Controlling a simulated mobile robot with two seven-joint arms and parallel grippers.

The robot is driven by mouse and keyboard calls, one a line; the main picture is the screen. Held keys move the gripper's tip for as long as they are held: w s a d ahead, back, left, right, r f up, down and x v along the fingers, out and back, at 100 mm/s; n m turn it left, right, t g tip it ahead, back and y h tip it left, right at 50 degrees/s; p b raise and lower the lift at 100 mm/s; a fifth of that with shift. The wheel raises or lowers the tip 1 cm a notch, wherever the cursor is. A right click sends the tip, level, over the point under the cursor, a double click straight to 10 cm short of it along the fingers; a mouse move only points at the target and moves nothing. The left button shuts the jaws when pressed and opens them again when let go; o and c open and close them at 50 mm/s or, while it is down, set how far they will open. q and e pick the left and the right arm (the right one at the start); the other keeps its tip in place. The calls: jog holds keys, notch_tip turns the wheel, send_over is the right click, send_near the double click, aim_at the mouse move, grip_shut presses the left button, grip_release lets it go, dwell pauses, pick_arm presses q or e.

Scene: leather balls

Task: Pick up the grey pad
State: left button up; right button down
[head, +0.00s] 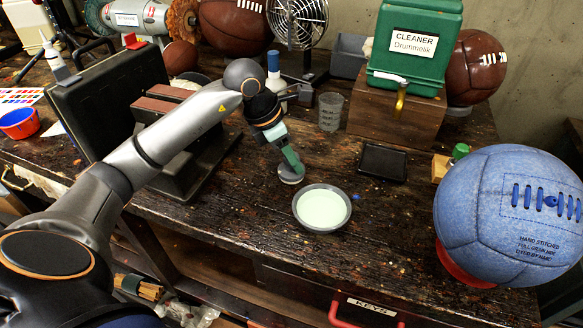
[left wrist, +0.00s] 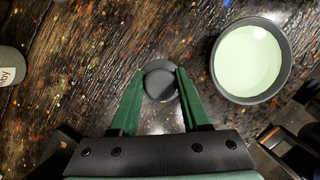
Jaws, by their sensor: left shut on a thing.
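The grey pad (head: 291,172) is a small round disc near the middle of the workbench, left of and behind a round dish. My left gripper (head: 292,162) comes down onto it from above with green fingers. In the left wrist view the grey pad (left wrist: 160,80) sits between the two green fingertips (left wrist: 160,84), which are shut on its sides. I cannot tell whether the pad is clear of the bench or still touching it. My right gripper is not in view.
A grey dish with pale green liquid (head: 322,208) stands close to the pad. A black tray (head: 382,163), a clear cup (head: 330,111) and a blue ball (head: 510,215) are to the right. A black case (head: 110,100) stands at left.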

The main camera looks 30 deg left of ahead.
pick_arm(q)
grip_shut()
notch_tip(320, 180, up, 9)
jog(key=shift+f+p, duration=0.1)
jog(key=shift+p, duration=0.3)
jog(key=shift+r, duration=0.6)
